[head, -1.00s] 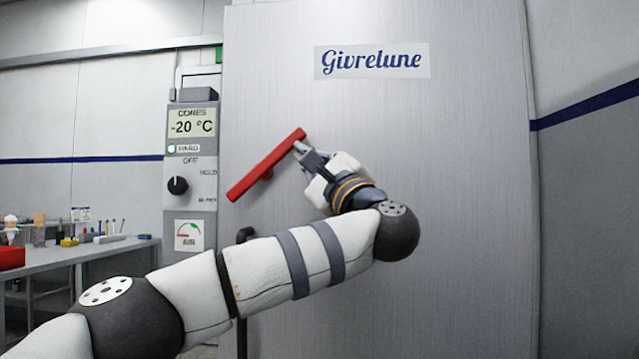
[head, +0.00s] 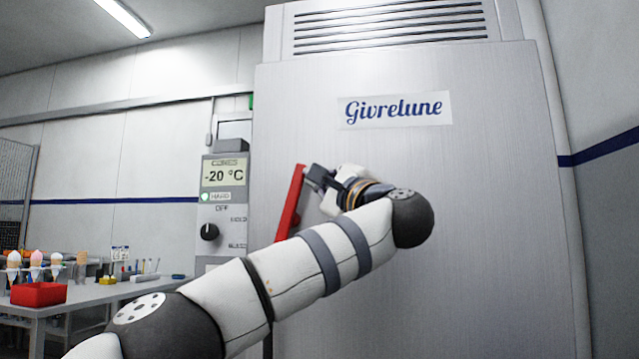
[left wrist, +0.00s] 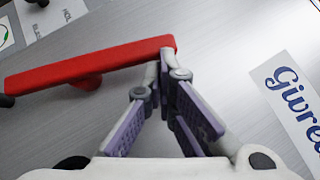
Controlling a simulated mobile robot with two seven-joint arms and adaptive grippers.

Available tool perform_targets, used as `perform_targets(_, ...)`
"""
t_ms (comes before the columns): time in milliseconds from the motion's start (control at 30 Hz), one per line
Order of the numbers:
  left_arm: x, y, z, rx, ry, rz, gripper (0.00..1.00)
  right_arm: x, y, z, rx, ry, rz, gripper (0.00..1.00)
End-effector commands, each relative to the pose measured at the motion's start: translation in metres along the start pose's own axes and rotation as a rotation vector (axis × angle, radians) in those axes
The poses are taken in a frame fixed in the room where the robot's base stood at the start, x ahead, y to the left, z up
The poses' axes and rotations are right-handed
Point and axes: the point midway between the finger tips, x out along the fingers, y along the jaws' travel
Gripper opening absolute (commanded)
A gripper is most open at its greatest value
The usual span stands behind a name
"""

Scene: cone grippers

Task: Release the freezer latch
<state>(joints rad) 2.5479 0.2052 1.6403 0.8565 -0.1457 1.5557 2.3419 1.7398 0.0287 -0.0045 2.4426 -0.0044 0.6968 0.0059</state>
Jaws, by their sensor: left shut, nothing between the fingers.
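The freezer latch is a red bar (head: 291,205) on the brushed metal freezer door (head: 480,200). It stands steeply in the head view, its top leaning slightly right; the arm hides its lower end. In the left wrist view the red bar (left wrist: 80,66) runs across the upper left, with a short round red stub under it. My left gripper (head: 312,178) is at the bar's upper end, on its right side. Its closed fingertips (left wrist: 168,58) meet or nearly meet the bar's end; contact is hard to tell. Nothing is between the fingers. My right gripper is out of view.
A control panel (head: 223,205) reading -20 °C, with a black knob (head: 209,232), stands left of the door. A table (head: 110,292) with a red bin (head: 38,294) and several cones is at far left. The door face right of my arm is clear.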

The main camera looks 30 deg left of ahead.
Motion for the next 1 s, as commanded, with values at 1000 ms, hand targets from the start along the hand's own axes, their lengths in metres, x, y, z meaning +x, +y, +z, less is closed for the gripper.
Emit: perform_targets(1000, -0.089, -0.001, 0.0, 0.001, 0.002, -0.004, 0.0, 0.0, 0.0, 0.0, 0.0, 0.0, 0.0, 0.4)
